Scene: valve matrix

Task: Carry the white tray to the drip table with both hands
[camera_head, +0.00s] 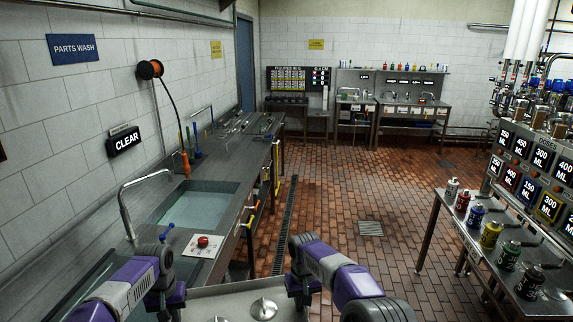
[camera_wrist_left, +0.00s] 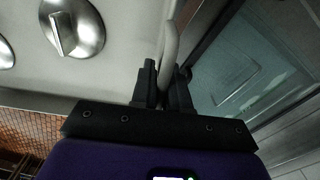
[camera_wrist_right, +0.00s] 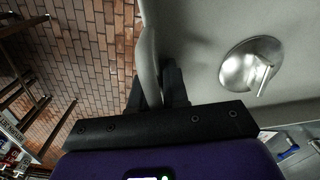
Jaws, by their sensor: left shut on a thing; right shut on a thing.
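The white tray (camera_head: 236,296) is at the bottom of the head view, with its near part cut off by the frame. Round metal pieces with short stems (camera_head: 264,308) lie on it; one also shows in the right wrist view (camera_wrist_right: 251,64). My left gripper (camera_wrist_left: 168,78) is shut on the tray's rounded handle (camera_wrist_left: 171,40). My right gripper (camera_wrist_right: 158,80) is shut on the opposite handle (camera_wrist_right: 148,50). In the head view, both grippers are partly hidden by my own wrists. No table is labelled as the drip table.
A steel sink bench (camera_head: 225,175) runs along the left wall, with a red button box (camera_head: 203,242) near me. A steel table (camera_head: 470,235) with several coloured cans stands at right below a dispenser panel (camera_head: 530,170). Tiled floor (camera_head: 350,205) between them is clear.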

